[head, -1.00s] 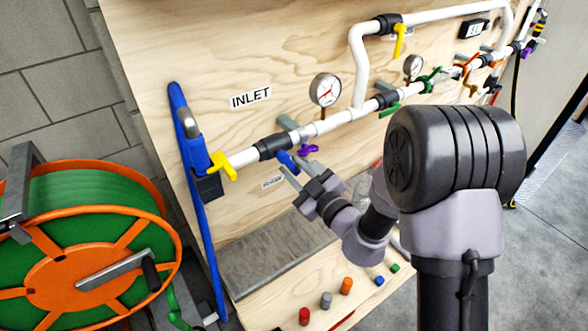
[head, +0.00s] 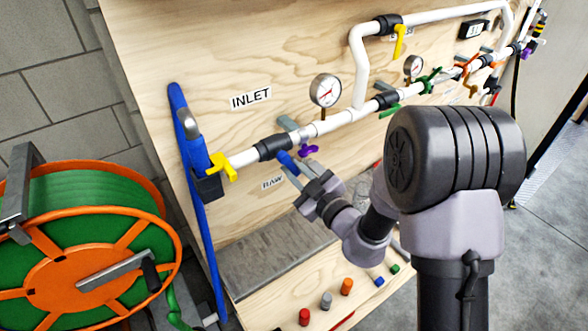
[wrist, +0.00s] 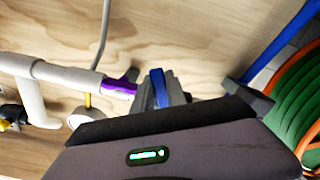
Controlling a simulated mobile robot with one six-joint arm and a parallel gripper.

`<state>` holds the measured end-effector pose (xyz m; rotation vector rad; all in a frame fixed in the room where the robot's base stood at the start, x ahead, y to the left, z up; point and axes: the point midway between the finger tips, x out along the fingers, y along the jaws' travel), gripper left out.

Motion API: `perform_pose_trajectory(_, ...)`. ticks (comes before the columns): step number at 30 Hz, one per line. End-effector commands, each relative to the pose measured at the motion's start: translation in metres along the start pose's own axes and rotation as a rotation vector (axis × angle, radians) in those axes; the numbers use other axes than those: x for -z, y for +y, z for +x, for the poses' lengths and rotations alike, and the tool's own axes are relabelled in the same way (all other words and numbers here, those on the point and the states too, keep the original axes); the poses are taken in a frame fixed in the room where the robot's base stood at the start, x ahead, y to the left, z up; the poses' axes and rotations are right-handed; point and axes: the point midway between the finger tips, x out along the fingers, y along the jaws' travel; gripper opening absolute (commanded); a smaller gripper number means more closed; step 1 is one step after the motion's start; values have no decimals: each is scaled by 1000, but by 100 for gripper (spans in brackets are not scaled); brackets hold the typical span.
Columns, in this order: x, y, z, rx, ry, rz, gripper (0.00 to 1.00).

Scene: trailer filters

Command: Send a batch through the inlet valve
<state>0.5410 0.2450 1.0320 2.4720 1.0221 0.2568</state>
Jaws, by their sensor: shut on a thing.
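The INLET label (head: 251,98) is on the plywood board above a white pipe. A black valve body (head: 273,147) sits on the pipe below it. A blue handle (head: 285,159) hangs from this valve, pointing down and right. My gripper (head: 294,172) is shut on the blue handle. In the wrist view the blue handle (wrist: 159,88) stands between the two fingers (wrist: 162,95), partly hidden by them. A purple handle (head: 308,150) is just right of the gripper; it also shows in the wrist view (wrist: 118,87).
A yellow handle (head: 221,166) is at the pipe's left end, by a blue hose (head: 206,225). A gauge (head: 325,90) stands above the pipe. An orange and green hose reel (head: 75,262) is at lower left. Several coloured caps (head: 346,286) sit on the ledge below.

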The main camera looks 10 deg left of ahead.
Motion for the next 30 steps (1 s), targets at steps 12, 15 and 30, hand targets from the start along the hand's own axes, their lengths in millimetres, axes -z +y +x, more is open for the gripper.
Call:
perform_pose_trajectory(12, 0, 0, 0, 1, -1, 0, 0)
perform_pose_trajectory(15, 0, 0, 0, 1, -1, 0, 0)
perform_pose_trajectory(30, 5, -4, 0, 4, -4, 104, 0)
